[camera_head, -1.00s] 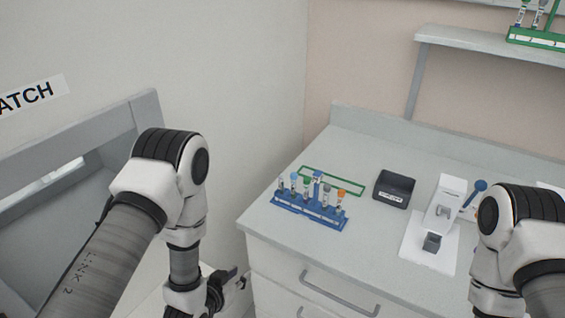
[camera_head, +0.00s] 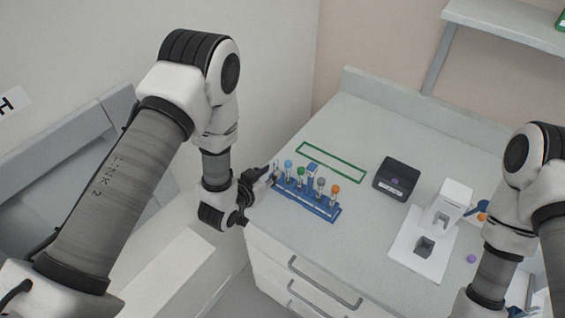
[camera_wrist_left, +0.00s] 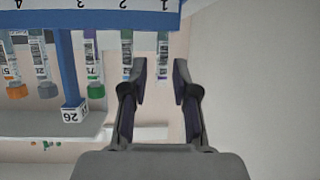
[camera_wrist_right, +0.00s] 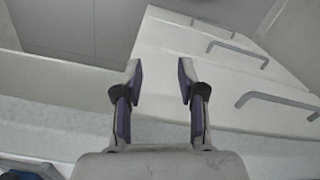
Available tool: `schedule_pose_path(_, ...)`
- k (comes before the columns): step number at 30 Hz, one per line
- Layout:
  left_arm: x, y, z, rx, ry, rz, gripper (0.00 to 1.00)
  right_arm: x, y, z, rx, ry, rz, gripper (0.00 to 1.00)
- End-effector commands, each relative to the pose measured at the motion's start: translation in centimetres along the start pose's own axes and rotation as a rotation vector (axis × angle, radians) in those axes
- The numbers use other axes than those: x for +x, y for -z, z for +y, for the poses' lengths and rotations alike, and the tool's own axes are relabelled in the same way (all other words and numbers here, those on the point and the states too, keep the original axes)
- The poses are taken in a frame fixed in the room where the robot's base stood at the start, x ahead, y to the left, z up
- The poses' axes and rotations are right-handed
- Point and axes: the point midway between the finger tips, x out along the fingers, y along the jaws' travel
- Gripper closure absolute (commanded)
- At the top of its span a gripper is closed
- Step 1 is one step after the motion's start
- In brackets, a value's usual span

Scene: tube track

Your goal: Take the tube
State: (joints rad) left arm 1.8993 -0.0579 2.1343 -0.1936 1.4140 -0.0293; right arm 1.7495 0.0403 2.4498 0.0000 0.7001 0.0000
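A blue rack (camera_head: 318,208) stands near the left edge of the counter, holding a row of upright tubes with blue, green, grey and orange caps. The rack is also in the left wrist view (camera_wrist_left: 100,18), upside down. My left gripper (camera_wrist_left: 161,72) is open at the rack's end. The tube in slot 1 (camera_wrist_left: 163,45) appears in line with the gap between its fingers; I cannot tell whether they touch it. In the head view the left gripper (camera_head: 268,174) partly hides this end tube. My right gripper (camera_wrist_right: 160,70) is open and empty, facing drawer fronts.
A green rectangular outline (camera_head: 332,162) lies behind the rack. A black device (camera_head: 396,180) and a white device (camera_head: 433,230) stand to the right. A purple cap-like piece (camera_head: 471,259) lies on the counter. A wall shelf (camera_head: 505,22) is above.

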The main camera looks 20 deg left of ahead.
Motion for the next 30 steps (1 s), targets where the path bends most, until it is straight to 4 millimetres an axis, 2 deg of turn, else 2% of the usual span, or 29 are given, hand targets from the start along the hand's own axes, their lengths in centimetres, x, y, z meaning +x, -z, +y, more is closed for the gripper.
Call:
schedule_pose_path(10,5.5,-0.6,-0.3,0.0,-0.001,0.002,0.71,2.4,0.0,0.0,0.0,0.0,0.0,0.6)
schedule_pose_path(17,5.8,-0.4,-0.3,-0.001,0.0,-0.002,0.71,2.3,0.0,0.0,0.0,0.0,0.0,0.6)
schedule_pose_path(19,5.8,-0.4,-0.3,-0.001,0.0,-0.002,0.93,2.3,0.0,0.0,0.0,0.0,0.0,0.6)
schedule_pose_path(20,5.8,-0.4,-0.3,-0.001,0.0,-0.002,1.0,2.3,0.0,0.0,0.0,0.0,0.0,0.6)
schedule_pose_path(30,5.8,-0.3,-0.3,-0.001,0.0,-0.002,1.0,2.2,0.0,0.0,0.0,0.0,0.0,0.6)
